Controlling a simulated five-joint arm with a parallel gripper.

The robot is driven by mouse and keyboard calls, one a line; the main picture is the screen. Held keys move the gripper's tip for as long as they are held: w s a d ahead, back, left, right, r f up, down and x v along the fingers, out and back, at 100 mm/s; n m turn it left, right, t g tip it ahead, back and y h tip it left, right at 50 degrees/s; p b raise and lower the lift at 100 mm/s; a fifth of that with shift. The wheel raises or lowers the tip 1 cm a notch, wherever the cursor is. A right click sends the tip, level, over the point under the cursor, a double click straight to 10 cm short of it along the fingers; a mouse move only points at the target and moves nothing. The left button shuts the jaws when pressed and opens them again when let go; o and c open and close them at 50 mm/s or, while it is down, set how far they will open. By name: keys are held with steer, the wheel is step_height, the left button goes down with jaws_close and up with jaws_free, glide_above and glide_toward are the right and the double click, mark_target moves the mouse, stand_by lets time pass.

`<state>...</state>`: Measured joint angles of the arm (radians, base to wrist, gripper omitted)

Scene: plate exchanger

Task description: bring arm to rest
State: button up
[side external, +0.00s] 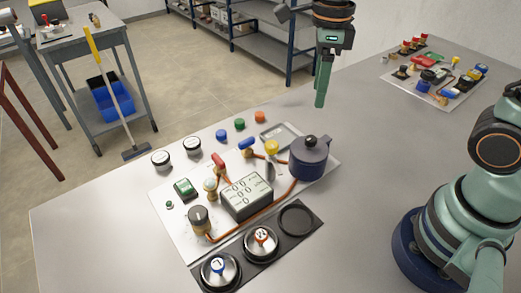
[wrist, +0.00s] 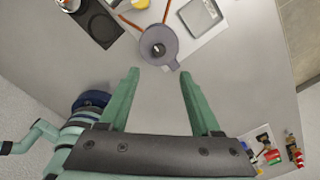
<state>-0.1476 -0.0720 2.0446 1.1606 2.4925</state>
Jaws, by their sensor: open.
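My gripper (side external: 322,88) hangs in the air above the far side of the table, behind and above the panel, with its fingers pointing down. In the wrist view my gripper (wrist: 158,88) shows two green fingers spread apart with nothing between them. The plate exchanger panel (side external: 168,220) lies on the grey table (side external: 90,240). It carries a dark blue-grey pot (side external: 310,160) with a black knob, a display box (side external: 248,200), valves and copper pipes. The pot (wrist: 158,46) also shows in the wrist view, beyond the fingertips and apart from them.
A black strip (side external: 232,272) in front holds two round knobbed pieces and an empty ring. Blue, green and orange caps (side external: 240,124) stand behind the panel. A second panel (side external: 458,92) lies at the far right. The table between the two panels is clear.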

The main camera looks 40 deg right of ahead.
steer(key=s+d+r+n+t, duration=0.2)
steer(key=n, duration=1.1)
steer(key=s+d+r+n+t, duration=0.1)
steer(key=s+d+n+t, duration=0.1)
steer(key=n, duration=1.1)
steer(key=shift+s+d+r+n+t, duration=0.3)
steer(key=shift+d+r+n+t, duration=0.15)
steer(key=shift+t, duration=0.35)
steer(key=shift+o, duration=0.3)
